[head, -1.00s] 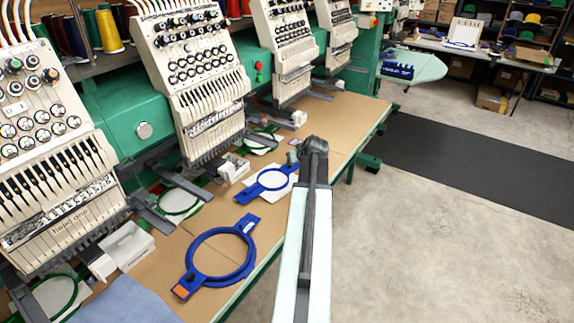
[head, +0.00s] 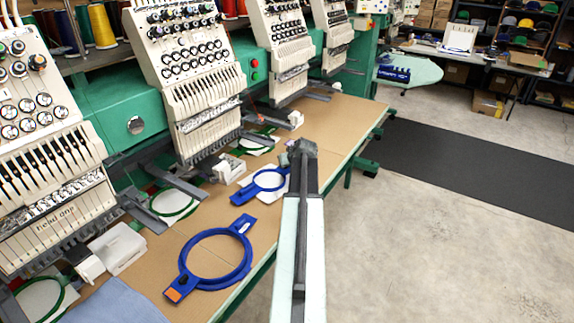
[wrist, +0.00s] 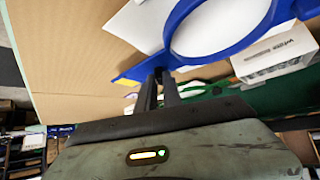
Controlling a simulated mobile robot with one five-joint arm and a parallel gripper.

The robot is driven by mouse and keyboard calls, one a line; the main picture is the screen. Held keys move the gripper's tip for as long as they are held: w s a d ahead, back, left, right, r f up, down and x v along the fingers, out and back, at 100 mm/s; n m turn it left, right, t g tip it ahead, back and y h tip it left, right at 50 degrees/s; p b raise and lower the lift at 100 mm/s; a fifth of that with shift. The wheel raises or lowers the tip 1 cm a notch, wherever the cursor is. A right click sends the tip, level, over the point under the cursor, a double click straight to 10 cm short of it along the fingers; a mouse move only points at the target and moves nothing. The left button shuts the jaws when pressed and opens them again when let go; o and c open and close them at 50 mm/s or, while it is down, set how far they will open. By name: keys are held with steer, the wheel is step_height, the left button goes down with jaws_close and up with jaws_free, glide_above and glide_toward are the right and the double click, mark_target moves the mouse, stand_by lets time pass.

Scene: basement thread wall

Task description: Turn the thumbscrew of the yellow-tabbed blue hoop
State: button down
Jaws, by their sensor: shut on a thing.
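The smaller blue hoop (head: 269,189) lies over a white sheet on the tan table, beyond the larger hoop. In the wrist view its blue ring (wrist: 176,28) and end bar fill the top centre, with a small yellow tab (wrist: 126,82) at the bar's left end. My gripper (wrist: 159,74) is shut at the hoop's bar, between the tab and the ring. The thumbscrew is hidden between the fingers, so its turn cannot be seen. In the head view my arm hides the gripper's fingers.
A larger blue hoop (head: 187,270) with an orange tab (head: 173,295) lies nearer on the table. A white box (wrist: 275,58) stands close right of my gripper. Embroidery machines (head: 190,75) line the back left. Open concrete floor (head: 430,240) lies to the right.

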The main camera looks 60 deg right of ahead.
steer(key=m+g+h, duration=0.1)
steer(key=m+g, duration=0.1)
steer(key=m, duration=0.1)
steer(key=w+m+g+h, duration=0.1)
steer(key=m, duration=0.1)
steer(key=shift+a+h, duration=0.25)
steer(key=shift+h, duration=0.05)
steer(key=shift+w+m+g+h, duration=0.2)
steer(key=shift+m+g+h, duration=0.2)
steer(key=shift+m+g, duration=1.7)
steer(key=shift+m+t, duration=0.3)
steer(key=shift+m, duration=0.1)
steer(key=c, duration=1.5)
jaws_free()
steer(key=shift+a, duration=0.15)
